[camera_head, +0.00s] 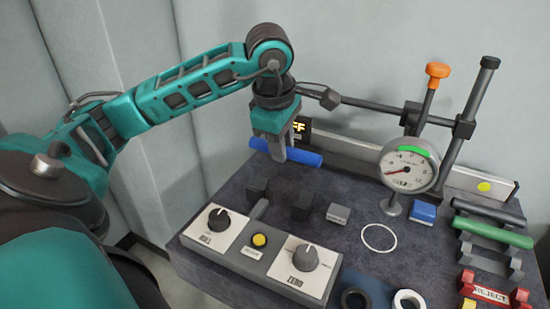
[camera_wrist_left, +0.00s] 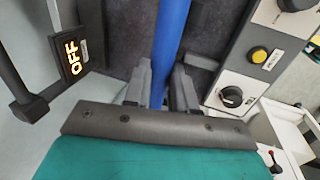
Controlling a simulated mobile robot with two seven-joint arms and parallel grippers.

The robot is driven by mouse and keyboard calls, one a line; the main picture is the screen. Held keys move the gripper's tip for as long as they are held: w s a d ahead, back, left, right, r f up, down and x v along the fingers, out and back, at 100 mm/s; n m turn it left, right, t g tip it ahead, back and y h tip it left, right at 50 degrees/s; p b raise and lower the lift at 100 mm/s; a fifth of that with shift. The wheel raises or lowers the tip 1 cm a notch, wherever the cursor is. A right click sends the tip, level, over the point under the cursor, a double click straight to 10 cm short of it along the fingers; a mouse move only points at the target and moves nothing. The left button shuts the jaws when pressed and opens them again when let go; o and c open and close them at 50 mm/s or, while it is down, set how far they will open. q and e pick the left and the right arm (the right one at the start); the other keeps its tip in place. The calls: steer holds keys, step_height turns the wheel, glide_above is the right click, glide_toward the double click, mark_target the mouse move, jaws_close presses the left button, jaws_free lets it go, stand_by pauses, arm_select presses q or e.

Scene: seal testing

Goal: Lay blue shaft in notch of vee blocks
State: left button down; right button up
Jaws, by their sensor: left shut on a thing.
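My left gripper (camera_head: 279,152) is shut on the blue shaft (camera_head: 306,157) and holds it toward the back of the dark bench. The shaft lies roughly level across the fingers. In the left wrist view the blue shaft (camera_wrist_left: 171,35) runs between the two fingers (camera_wrist_left: 160,88). My right gripper is not in view.
A dial gauge (camera_head: 409,166) hangs from a post stand at the right. A rack (camera_head: 484,251) there holds a green shaft (camera_head: 492,232) and a dark one. A control panel (camera_head: 262,247) with knobs lies in front. An "OFF" display (camera_head: 299,127) stands behind my gripper.

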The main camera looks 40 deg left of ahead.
arm_select(q)
steer(key=shift+s+a+f+b, duration=0.1)
steer(key=shift+s+f+b, duration=0.05)
steer(key=shift+f, duration=0.45)
steer(key=shift+s+a+f+b, duration=0.1)
steer(key=shift+s+f+b, duration=0.05)
steer(key=shift+f, duration=0.45)
steer(key=shift+f+b, duration=0.3)
steer(key=shift+f, duration=0.15)
step_height(320, 180, down, 5)
steer(key=b, duration=0.3)
steer(key=shift+d+r+b, duration=0.1)
steer(key=shift+r+b, duration=0.05)
steer(key=shift+b, duration=0.25)
steer(key=shift+f, duration=0.3)
steer(key=shift+b, duration=0.3)
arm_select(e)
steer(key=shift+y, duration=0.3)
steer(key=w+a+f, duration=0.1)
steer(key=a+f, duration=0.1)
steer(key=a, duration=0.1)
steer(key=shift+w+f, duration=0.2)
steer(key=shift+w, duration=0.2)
arm_select(q)
steer(key=shift+f, duration=0.2)
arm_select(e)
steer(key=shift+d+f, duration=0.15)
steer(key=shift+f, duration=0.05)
